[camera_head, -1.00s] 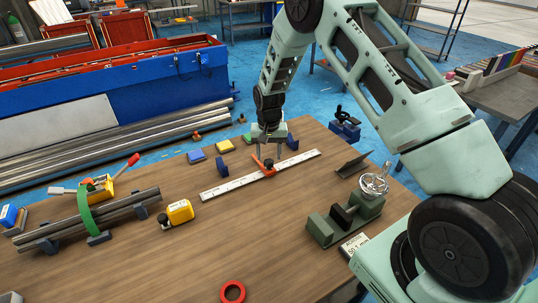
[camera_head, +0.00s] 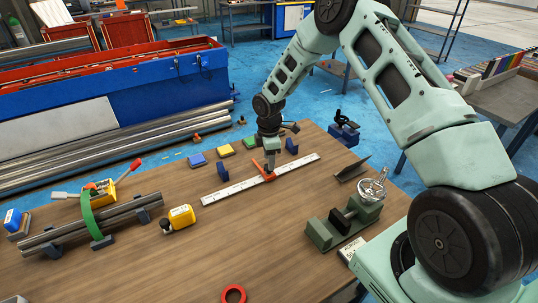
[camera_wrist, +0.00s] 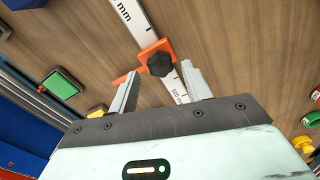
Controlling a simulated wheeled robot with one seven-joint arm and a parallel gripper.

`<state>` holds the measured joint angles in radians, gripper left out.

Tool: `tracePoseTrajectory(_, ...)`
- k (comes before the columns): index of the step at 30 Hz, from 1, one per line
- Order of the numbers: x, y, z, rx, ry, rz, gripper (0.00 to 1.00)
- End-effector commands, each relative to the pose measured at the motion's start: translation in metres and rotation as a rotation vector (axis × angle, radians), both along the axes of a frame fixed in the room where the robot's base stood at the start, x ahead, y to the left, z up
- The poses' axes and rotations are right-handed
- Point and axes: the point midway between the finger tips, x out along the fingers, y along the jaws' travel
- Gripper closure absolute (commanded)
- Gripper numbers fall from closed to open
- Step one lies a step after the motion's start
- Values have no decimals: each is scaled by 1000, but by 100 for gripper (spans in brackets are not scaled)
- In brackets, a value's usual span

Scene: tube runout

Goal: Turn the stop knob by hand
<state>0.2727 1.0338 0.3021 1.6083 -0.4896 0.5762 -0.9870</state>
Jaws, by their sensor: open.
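The stop is an orange block (camera_wrist: 145,50) on a white ruler (camera_head: 225,189) lying on the wooden table. A black lobed knob (camera_wrist: 160,63) sits on top of it. In the head view the orange stop (camera_head: 259,172) is partly hidden by my gripper (camera_head: 270,166). In the wrist view my gripper (camera_wrist: 161,73) is open, with one finger on each side of the knob in the picture. I see no clear contact with the knob. Depth between fingertips and knob is hard to tell.
A green vise-like fixture with a handwheel (camera_head: 372,189) stands to the right. A yellow bottle-like item (camera_head: 181,216) and a pipe rack with a green band (camera_head: 92,220) are left. A red ring (camera_head: 233,294) lies in front.

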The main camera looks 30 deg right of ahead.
Motion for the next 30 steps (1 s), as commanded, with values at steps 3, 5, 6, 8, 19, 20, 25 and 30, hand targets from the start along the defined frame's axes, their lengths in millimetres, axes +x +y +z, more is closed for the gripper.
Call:
tracePoseTrajectory(3, 0, 0, 0, 0, 0, 59, 51)
tracePoseTrajectory(5, 0, 0, 0, 0, 0, 60, 51)
tracePoseTrajectory(6, 0, 0, 0, 0, 0, 59, 51)
tracePoseTrajectory(8, 0, 0, 0, 0, 0, 58, 51)
tracePoseTrajectory(19, 0, 0, -13, 0, 0, 55, 51)
tracePoseTrajectory(20, 0, 0, -15, 0, 0, 55, 51)
tracePoseTrajectory(25, 0, 0, -21, 0, -1, 54, 51)
tracePoseTrajectory(30, 0, 0, -20, 0, -1, 54, 51)
